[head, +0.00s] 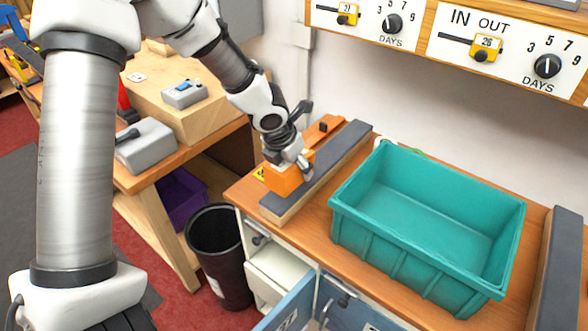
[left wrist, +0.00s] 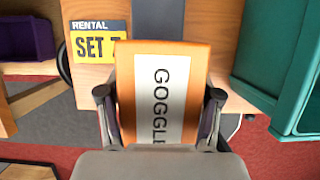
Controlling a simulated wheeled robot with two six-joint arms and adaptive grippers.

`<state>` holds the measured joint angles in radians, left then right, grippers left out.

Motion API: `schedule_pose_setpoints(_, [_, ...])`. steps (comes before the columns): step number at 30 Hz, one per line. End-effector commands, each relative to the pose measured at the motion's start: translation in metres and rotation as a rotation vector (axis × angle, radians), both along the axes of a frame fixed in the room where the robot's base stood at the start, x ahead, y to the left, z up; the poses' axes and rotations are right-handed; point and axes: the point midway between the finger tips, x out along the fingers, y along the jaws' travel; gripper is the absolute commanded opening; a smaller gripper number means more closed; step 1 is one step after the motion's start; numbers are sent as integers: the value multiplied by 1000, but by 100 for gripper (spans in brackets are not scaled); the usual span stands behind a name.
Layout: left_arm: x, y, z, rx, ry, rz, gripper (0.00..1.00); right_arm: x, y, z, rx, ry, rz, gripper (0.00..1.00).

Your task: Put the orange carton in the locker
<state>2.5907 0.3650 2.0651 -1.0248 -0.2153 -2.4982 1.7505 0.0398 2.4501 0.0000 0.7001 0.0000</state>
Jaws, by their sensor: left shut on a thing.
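The orange carton (head: 283,182) is at the left end of the wooden bench top, beside a dark-topped rail. My left gripper (head: 296,158) comes down over it. In the left wrist view the carton (left wrist: 165,50), with a white label reading "GOGGLE", sits between the two fingers (left wrist: 160,112), which are shut on its sides. I cannot tell whether it touches the bench. Lockers are under the bench front; a blue locker door (head: 287,306) stands open beside a pale interior (head: 284,268). My right gripper is not in view.
A teal crate (head: 392,254) stands right of the carton, past the rail (head: 325,165). A yellow and black rental sign (left wrist: 97,45) lies next to the carton. A black bin (head: 216,262) stands on the floor left of the lockers. Another dark rail (head: 560,265) is at the right.

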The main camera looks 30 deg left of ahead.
Motion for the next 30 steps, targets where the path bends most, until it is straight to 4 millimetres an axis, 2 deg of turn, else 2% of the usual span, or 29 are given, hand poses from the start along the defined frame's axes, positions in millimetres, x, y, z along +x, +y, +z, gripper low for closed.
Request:
schedule_pose_setpoints(2, [7,7,-1,-1,1,3,25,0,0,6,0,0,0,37])
schedule_pose_setpoints(3, [6,6,-19,0,3,1,25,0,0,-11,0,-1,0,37])
schedule_pose_setpoints(6, [6,5,-38,0,0,0,25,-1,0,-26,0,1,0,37])
schedule_pose_setpoints(17, [6,5,-40,0,0,1,25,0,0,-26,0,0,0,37])
schedule_pose_setpoints(18, [5,5,-41,0,0,1,68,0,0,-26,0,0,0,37])
schedule_pose_setpoints(20, [5,5,-40,0,0,1,89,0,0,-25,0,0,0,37])
schedule_pose_setpoints(30, [5,5,-38,0,-1,1,90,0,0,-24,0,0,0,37])
